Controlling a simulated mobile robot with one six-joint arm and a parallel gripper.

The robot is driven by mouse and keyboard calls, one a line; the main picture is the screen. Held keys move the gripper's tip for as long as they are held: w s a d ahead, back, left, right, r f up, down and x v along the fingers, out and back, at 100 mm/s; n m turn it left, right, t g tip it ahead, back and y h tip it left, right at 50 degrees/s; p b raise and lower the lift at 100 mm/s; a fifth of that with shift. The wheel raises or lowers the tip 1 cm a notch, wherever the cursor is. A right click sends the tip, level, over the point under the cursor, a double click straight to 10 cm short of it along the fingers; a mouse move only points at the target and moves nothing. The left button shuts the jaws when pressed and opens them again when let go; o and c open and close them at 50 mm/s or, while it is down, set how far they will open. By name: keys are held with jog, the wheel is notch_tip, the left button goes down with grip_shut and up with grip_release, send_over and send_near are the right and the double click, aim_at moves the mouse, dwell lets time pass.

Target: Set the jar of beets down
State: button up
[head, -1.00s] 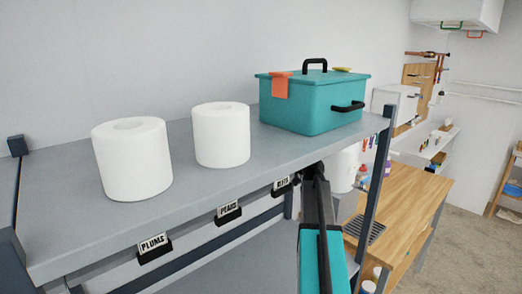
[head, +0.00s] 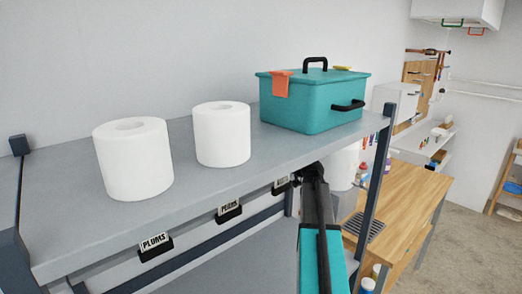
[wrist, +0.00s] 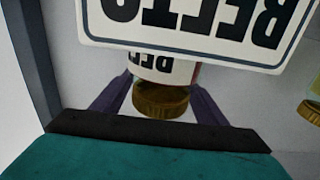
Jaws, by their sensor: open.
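The jar of beets (wrist: 160,68) shows upside down in the wrist view, with a white label and a gold lid (wrist: 162,100). A large BEETS sign (wrist: 195,22) hides part of it. My gripper (wrist: 160,84) is open, with one dark finger on each side of the jar. I cannot tell whether either finger touches it, and the jar's base is hidden. In the head view the jar and my fingertips are hidden below the top shelf, near the small tag (head: 281,185) at the right of its front edge.
The top shelf (head: 75,225) holds two white rolls (head: 133,160) and a teal box (head: 312,100). PLUMS (head: 154,244) and another tag (head: 228,210) hang on its edge. A shelf post (head: 377,165) stands right of my arm. Another lidded jar (wrist: 312,108) is at the wrist view's right edge.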

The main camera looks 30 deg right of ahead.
jog(key=s+d+b, duration=0.1)
jog(key=s+b, duration=0.2)
jog(key=s, duration=0.9)
jog(key=shift+d, duration=0.35)
jog(key=shift+r, duration=0.1)
dwell(0.5)
